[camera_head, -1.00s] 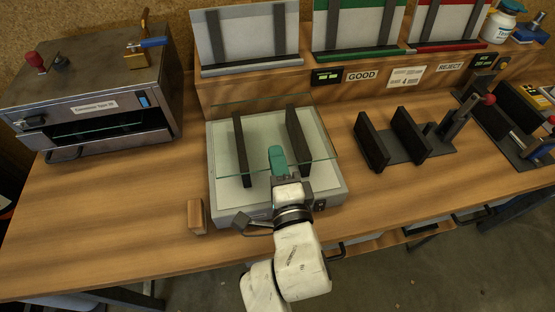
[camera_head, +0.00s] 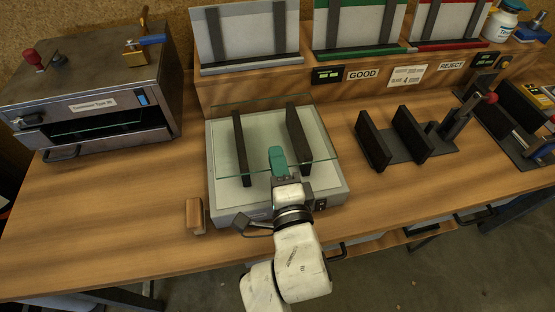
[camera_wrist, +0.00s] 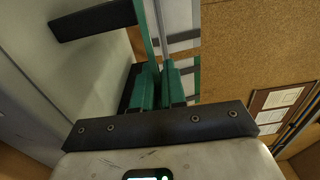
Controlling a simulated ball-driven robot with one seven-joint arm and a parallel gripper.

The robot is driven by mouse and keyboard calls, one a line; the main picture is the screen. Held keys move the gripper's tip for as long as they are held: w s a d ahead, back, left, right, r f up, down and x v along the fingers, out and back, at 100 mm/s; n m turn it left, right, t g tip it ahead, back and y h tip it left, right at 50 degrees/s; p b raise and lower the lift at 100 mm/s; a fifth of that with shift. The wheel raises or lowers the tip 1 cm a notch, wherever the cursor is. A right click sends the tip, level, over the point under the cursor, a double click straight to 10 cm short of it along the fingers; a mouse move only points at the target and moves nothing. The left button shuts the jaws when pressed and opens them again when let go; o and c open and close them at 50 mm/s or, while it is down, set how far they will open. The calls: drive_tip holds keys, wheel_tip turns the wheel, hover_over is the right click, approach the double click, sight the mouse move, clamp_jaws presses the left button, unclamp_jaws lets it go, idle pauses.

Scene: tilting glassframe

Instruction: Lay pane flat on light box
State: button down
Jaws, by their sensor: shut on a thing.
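The clear glass pane (camera_head: 262,130) is over the light box (camera_head: 332,190) on the bench, its greenish edges showing. Two black bars (camera_head: 240,150) stand on the light box and show through or beside the glass. My gripper (camera_head: 277,160), with teal fingers, is shut on the pane at its front edge. In the wrist view the fingers (camera_wrist: 158,88) close around the pane (camera_wrist: 145,30), seen nearly edge-on. I cannot tell whether the pane touches the bars or hovers just above them.
A metal oven-like box (camera_head: 95,95) stands at left, and a small wooden block (camera_head: 195,216) lies left of the light box. A black slotted stand (camera_head: 395,140) is at right. Racks marked GOOD (camera_head: 361,74) and REJECT (camera_head: 451,65) line the back shelf. Bare bench lies at front left.

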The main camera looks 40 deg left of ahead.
idle(0.3)
drive_tip(key=c, duration=1.1)
unclamp_jaws()
drive_tip(key=shift+f, duration=0.25)
drive_tip(key=b+v, duration=0.1)
drive_tip(key=v, duration=0.9)
drive_tip(key=shift+s+d+r, duration=0.2)
drive_tip(key=shift+d, duration=0.15)
